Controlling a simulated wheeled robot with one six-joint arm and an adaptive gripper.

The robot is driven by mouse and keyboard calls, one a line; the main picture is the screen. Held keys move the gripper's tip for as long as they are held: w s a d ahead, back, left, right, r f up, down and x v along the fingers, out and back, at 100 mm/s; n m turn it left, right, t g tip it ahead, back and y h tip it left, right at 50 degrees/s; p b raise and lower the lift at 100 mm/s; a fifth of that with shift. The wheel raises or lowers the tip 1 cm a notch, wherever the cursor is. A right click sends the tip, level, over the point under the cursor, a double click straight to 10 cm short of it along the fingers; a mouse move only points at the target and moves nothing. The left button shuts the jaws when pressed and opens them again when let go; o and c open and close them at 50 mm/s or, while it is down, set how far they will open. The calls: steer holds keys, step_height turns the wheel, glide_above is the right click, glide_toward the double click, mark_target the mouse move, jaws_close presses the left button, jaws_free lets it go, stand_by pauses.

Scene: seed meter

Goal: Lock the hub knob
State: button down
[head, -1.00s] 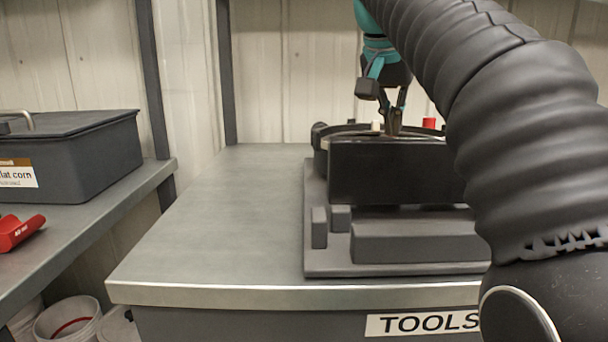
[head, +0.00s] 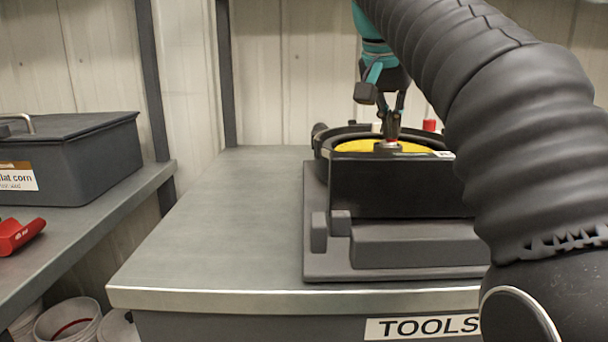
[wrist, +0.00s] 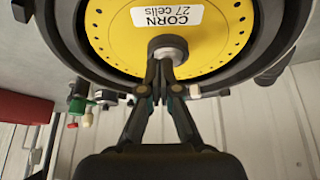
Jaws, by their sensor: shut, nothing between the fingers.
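The yellow seed disc (wrist: 205,45), labelled "CORN 27 cells", lies inside the round dark housing of the seed meter (head: 390,185). It also shows as a yellow strip in the head view (head: 362,145). The grey round hub knob (wrist: 167,44) sits at the disc's centre. My gripper (wrist: 165,68) is shut with nothing held. Its fingertips are close together at the knob's near edge in the wrist view. In the head view my gripper (head: 391,136) points down at the hub, where a small red patch shows; whether it touches the knob I cannot tell.
The meter stands on a grey base plate on the metal bench (head: 205,225), whose left part is clear. A red cap (head: 429,125) shows behind the housing. A dark lidded bin (head: 75,160) and a red scoop (head: 18,235) are on the left shelf.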

steer(key=shift+w+a+p, duration=0.25)
steer(key=shift+a+p, duration=0.15)
steer(key=shift+p, duration=0.95)
steer(key=shift+s+a, duration=0.1)
stand_by(0.4)
steer(key=shift+s+a, duration=0.15)
steer(key=shift+s, duration=0.05)
step_height(320, 180, up, 6)
steer(key=shift+w, duration=0.15)
stand_by(0.4)
